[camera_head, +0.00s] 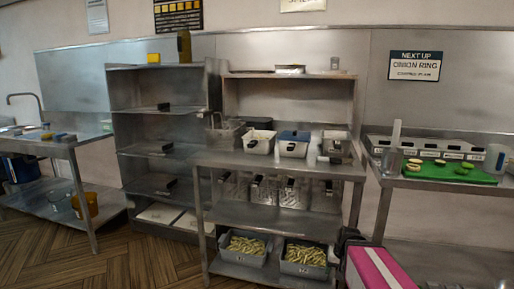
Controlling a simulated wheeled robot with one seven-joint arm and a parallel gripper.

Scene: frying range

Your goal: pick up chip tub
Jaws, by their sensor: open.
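Two grey tubs of pale cut chips stand side by side on the bottom shelf of the middle steel bench. The left chip tub (242,259) and the right chip tub (304,270) are both upright and open at the top, with chips heaped inside. The shelf above overhangs them. I cannot make out my gripper in this view, and nothing is seen touching either tub.
White tubs (259,147) and a wire basket (222,138) stand on the bench top (227,158). Fryer baskets hang below it. Wooden floor (130,262) is clear at left.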

